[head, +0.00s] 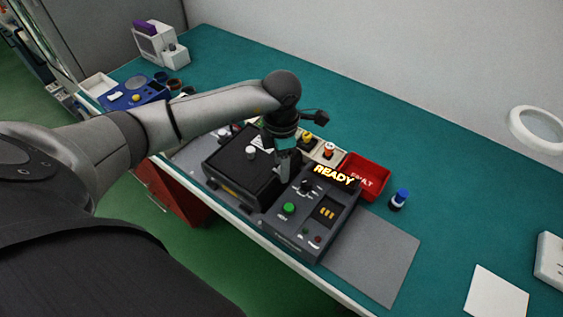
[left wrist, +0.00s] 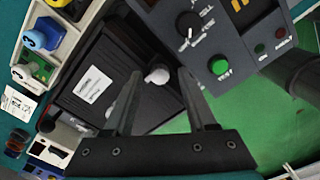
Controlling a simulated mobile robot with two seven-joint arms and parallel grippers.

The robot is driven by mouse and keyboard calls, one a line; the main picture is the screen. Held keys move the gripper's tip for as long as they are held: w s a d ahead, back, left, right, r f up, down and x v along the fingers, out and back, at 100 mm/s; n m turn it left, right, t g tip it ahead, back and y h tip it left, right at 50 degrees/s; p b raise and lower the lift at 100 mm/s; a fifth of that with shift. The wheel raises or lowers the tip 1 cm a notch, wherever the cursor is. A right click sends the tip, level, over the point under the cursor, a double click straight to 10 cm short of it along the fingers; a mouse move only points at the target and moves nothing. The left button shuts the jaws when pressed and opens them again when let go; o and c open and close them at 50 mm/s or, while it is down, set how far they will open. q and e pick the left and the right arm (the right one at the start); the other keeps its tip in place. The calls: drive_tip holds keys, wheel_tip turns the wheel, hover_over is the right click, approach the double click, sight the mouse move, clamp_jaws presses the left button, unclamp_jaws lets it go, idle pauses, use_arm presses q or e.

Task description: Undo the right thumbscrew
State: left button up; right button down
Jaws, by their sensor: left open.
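The black box (head: 230,168) with a white label sits left of the dark control unit (head: 290,237), whose display reads READY. My left gripper (head: 284,172) points down over the box's right end, beside the control unit. In the left wrist view, a pale round thumbscrew knob (left wrist: 157,74) on the black box (left wrist: 105,60) lies between the fingertips of my open left gripper (left wrist: 160,76). I cannot tell if the fingers touch it. In the head view my gripper hides this right knob. Another pale knob (head: 251,153) shows further left on the box. My right gripper is not in view.
A red FAULT bin (head: 374,168) and a blue-topped part (head: 399,199) stand behind and right of the control unit. A cream tray (head: 328,158) with coloured pieces is behind the box. A grey mat (head: 375,262) lies clear at the right.

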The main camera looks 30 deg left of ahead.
use_arm(q)
drive_tip(key=shift+c, duration=0.4)
clamp_jaws()
drive_tip(key=shift+n, duration=0.3)
drive_tip(key=n, duration=0.3)
drive_tip(key=shift+n, duration=0.3)
drive_tip(key=n+p, duration=0.1)
drive_tip(key=n, duration=0.3)
drive_tip(key=shift+n, duration=0.3)
drive_tip(key=n+p, duration=0.1)
drive_tip(key=n, duration=0.3)
drive_tip(key=shift+d+r+n, duration=0.1)
drive_tip(key=shift+n, duration=0.2)
drive_tip(key=shift+w+n+p, duration=0.1)
drive_tip(key=shift+n+p, duration=0.85)
drive_tip(key=shift+n, duration=1.25)
